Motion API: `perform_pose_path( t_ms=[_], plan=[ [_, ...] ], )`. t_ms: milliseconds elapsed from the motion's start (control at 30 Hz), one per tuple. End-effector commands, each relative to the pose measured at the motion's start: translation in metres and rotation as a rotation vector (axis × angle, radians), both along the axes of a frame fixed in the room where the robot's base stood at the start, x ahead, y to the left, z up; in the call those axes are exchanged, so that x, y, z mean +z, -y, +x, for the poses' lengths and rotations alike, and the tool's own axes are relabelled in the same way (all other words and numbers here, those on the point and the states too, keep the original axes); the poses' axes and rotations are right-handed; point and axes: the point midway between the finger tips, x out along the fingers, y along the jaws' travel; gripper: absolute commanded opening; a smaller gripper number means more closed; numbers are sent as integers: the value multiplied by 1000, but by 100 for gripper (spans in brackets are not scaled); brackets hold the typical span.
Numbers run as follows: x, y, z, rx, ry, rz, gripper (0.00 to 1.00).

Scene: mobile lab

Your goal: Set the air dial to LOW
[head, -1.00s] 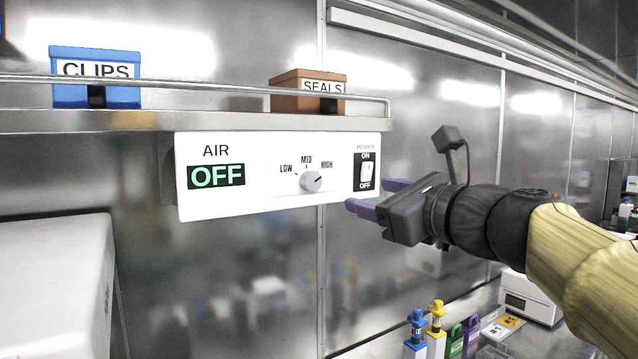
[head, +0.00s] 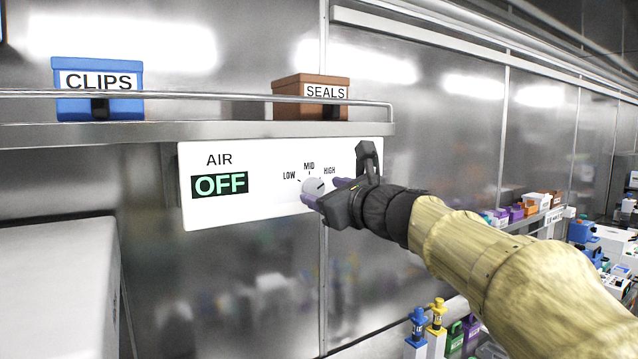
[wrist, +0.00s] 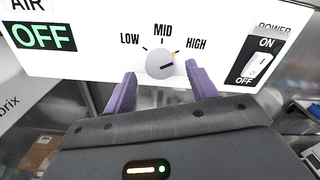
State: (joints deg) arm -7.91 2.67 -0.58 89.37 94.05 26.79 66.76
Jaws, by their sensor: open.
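The air dial (head: 312,186) is a round light grey knob on a white panel (head: 270,205), with LOW at its upper left, MID above and HIGH at its upper right. In the wrist view the dial (wrist: 159,64) sits between the two purple fingertips of my gripper (wrist: 161,73), with a gap visible on each side. My gripper (head: 322,192) is open and empty, close in front of the dial from the right. Whether a finger touches the dial cannot be told. The green display (head: 220,184) reads OFF.
The power switch (wrist: 258,66) is right of the dial, hidden behind my gripper in the head view. A shelf (head: 230,130) above the panel bears a blue CLIPS box (head: 98,108) and a brown SEALS box (head: 300,84). A white housing (head: 55,285) stands at lower left.

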Motion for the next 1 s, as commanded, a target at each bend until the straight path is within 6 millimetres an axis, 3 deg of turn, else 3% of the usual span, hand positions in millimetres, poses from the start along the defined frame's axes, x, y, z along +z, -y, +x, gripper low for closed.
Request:
perform_pose_path(
  t_ms=[200, 533, 767, 1000],
  plan=[
    [1, -15, 23, 1, 0, 0, 57],
    [0, -17, 26, 0, 0, 0, 57],
    [0, -17, 26, 0, 0, 0, 14],
    [-1, -17, 26, 0, 5, -7, 13]
  ],
)
